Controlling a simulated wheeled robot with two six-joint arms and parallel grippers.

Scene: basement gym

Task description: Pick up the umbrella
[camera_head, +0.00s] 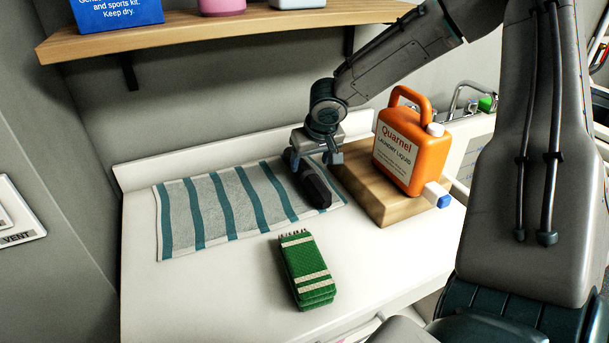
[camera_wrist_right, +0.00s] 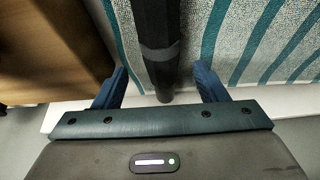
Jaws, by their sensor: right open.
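The umbrella (camera_head: 313,187) is a dark folded one. It lies on the right end of a striped towel (camera_head: 205,210), beside a wooden block. My right gripper (camera_head: 317,161) is just above the umbrella's far end. Part of the umbrella's far end is hidden by the gripper in the head view. My left gripper is not in view.
An orange laundry liquid jug (camera_head: 408,150) stands on the wooden block (camera_head: 378,202) right of the umbrella. A folded green striped cloth (camera_head: 306,270) lies on the white counter (camera_head: 220,288) in front. A wooden shelf (camera_head: 220,32) hangs above. The counter's front left is clear.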

